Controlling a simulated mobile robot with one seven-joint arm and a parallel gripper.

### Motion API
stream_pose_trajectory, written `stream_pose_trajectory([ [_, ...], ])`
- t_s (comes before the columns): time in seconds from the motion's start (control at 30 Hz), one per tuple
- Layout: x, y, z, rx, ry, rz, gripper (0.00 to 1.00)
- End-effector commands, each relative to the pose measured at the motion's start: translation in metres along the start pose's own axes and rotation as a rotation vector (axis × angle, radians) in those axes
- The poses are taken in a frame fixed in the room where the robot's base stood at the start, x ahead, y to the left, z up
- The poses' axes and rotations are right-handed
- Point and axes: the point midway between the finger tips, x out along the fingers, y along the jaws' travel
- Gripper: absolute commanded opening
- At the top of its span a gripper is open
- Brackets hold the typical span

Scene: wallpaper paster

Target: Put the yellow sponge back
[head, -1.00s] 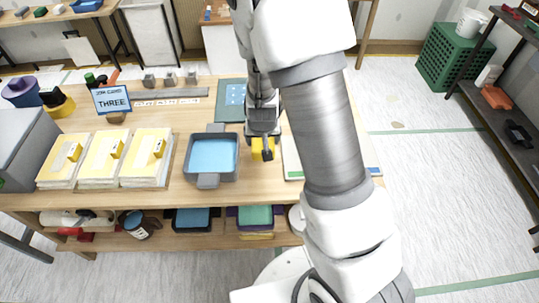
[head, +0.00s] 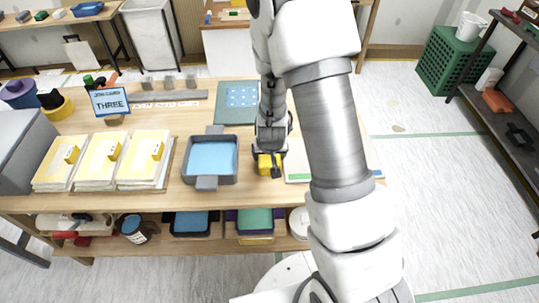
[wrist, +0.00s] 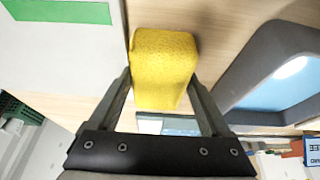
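The yellow sponge (head: 264,164) is between the fingers of my gripper (head: 270,156), over the wooden bench just right of the blue-lined tray. In the wrist view the sponge (wrist: 163,62) fills the gap between the two fingers, which press on its left and right sides. My gripper is shut on it and points down. I cannot tell whether the sponge's underside touches the bench top. My arm hides part of the bench to the right.
The grey tray with blue inside (head: 212,160) is close on the left. A white board with a green strip (head: 298,166) lies close on the right. A teal dotted mat (head: 236,97) lies behind. Stacks of yellow-topped sheets (head: 142,172) and the THREE sign (head: 110,101) are farther left.

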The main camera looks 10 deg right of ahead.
Motion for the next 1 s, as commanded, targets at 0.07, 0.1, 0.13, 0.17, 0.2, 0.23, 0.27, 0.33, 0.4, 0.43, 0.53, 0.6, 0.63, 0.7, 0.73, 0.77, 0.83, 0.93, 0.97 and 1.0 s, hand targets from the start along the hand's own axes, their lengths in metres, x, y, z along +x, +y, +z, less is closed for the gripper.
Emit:
stream_pose_trajectory([
  [0.07,0.0,0.0,0.0,0.0,0.0,0.0,0.94],
  [0.1,0.0,0.0,0.0,0.0,0.0,0.0,1.0],
  [0.13,0.0,0.0,0.0,0.0,0.0,0.0,1.0],
  [0.17,0.0,0.0,0.0,0.0,0.0,0.0,1.0],
  [0.2,0.0,0.0,0.0,0.0,-0.001,0.0,1.0],
  [0.23,0.0,0.0,0.0,0.0,-0.001,0.0,1.0],
  [0.27,0.0,0.0,0.0,0.0,-0.001,0.0,1.0],
  [0.33,0.0,0.0,0.0,0.0,-0.001,0.0,1.0],
  [0.4,-0.002,0.0,0.0,0.0,-0.001,0.0,1.0],
  [0.43,-0.003,0.0,-0.001,0.0,-0.001,0.0,1.0],
  [0.53,-0.011,0.0,-0.002,-0.001,0.0,0.0,1.0],
  [0.6,-0.022,-0.001,-0.002,-0.002,0.001,-0.001,1.0],
  [0.63,-0.028,-0.001,-0.002,-0.002,0.002,-0.001,1.0],
  [0.7,-0.042,-0.001,-0.002,-0.002,0.002,-0.001,1.0],
  [0.73,-0.049,-0.001,-0.003,-0.003,0.002,-0.001,1.0],
  [0.77,-0.055,-0.001,-0.003,-0.003,0.003,-0.001,1.0],
  [0.83,-0.069,-0.001,-0.002,-0.002,0.002,-0.002,1.0],
  [0.93,-0.091,-0.001,-0.003,-0.003,0.002,-0.001,1.0],
  [0.97,-0.097,-0.001,-0.002,-0.003,0.001,-0.002,1.0],
  [1.0,-0.103,-0.001,-0.002,-0.003,0.001,-0.002,1.0],
])
